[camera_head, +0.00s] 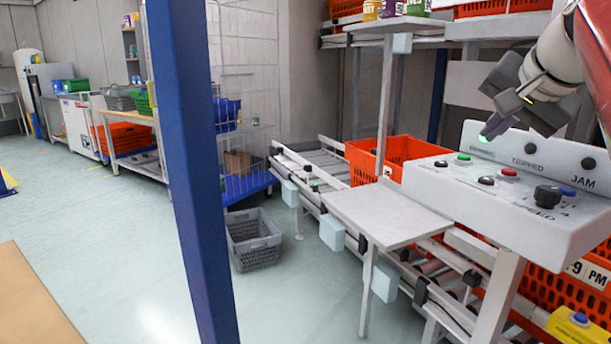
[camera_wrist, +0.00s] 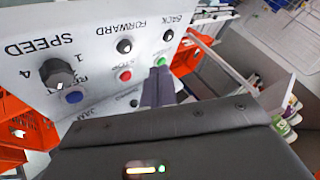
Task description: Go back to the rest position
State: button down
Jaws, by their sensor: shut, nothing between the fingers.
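My gripper (camera_head: 486,136) is shut and empty, its fingertips in front of the upper sloped face of the grey control panel (camera_head: 455,188). In the wrist view the shut fingers (camera_wrist: 160,72) point at the green button (camera_wrist: 161,61) and partly overlap it; I cannot tell whether they touch. The green button (camera_head: 464,157) shows uncovered in the head view, below and left of the fingertips. The panel also has a red button (camera_head: 509,171), black buttons, a blue button (camera_head: 567,191) and a black speed knob (camera_head: 547,196).
Orange totes (camera_head: 400,150) stand behind and below the panel, near a roller conveyor (camera_head: 318,165). A small grey table (camera_head: 385,214) is left of the panel. A blue post (camera_head: 190,170) stands at the front. A grey basket (camera_head: 253,242) sits on open floor.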

jog(key=s+a+f+n+g, duration=0.1)
jog(key=s+a+f+n, duration=0.2)
jog(key=s+f, duration=0.3)
jog(key=s+a+f+n+g, duration=0.1)
jog(key=s+a+f, duration=0.5)
jog(key=f, duration=1)
jog(key=s+a+f+n+g, duration=0.1)
jog(key=s+a+f+n, duration=0.3)
jog(key=s+f, duration=0.3)
notch_tip(320, 180, down, 5)
jog(key=shift+s+a+r+n+g, duration=0.15)
jog(key=shift+s+a+n+g, duration=0.2)
jog(key=shift+a, duration=0.1)
